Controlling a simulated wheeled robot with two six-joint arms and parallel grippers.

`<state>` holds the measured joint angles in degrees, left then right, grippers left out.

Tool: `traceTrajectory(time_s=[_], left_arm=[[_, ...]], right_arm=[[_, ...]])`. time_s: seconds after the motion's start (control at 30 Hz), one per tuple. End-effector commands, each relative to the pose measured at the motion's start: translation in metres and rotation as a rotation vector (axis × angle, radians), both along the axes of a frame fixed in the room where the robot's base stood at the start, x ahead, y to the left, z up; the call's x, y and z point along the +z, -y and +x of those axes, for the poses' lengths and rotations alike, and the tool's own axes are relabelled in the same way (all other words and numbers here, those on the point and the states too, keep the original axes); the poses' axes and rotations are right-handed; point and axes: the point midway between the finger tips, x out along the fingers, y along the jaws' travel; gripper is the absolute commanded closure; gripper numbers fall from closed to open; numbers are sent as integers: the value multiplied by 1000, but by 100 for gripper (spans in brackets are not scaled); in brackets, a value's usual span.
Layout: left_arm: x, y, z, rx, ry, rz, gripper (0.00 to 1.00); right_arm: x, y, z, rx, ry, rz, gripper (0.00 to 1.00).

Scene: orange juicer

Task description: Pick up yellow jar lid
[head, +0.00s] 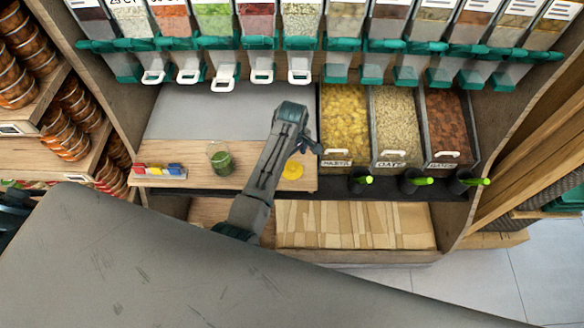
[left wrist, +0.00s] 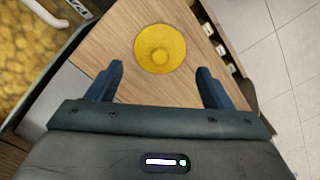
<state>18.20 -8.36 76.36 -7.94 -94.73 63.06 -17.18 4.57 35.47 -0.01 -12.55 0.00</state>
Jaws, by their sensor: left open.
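The yellow jar lid (head: 292,170) lies on the wooden counter (head: 225,180), near its right end in the head view. In the left wrist view the lid (left wrist: 160,49) is a round yellow disc with a raised middle, lying flat on the wood. My left gripper (head: 309,147) is over the counter next to the lid. In the left wrist view its two fingers (left wrist: 158,85) are spread apart with nothing between them, and the lid shows just beyond the fingertips. My right gripper does not show.
A glass jar with green contents (head: 219,160) stands on the counter to the left. A small holder with coloured pieces (head: 160,171) is at the far left. The pasta bin (head: 344,115) stands to the right. Dispensers with white handles (head: 225,80) hang above.

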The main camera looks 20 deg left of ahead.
Motion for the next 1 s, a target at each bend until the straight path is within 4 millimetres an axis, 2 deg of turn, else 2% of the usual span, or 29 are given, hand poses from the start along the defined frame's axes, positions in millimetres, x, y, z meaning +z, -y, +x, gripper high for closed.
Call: traceTrajectory(time_s=[0.17, 0.3, 0.47, 0.77, 1.0], left_arm=[[-12, 0, -1, 0, -3, 1, 26], [-30, -1, -1, -1, -4, 2, 26], [-50, -1, 0, -1, -1, 2, 26], [-55, -1, 0, -1, 0, 1, 26], [-55, -1, 0, -1, 0, 1, 71]], right_arm=[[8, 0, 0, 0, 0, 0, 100], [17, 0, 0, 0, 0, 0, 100], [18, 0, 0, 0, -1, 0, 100], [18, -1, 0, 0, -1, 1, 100], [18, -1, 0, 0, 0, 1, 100]])
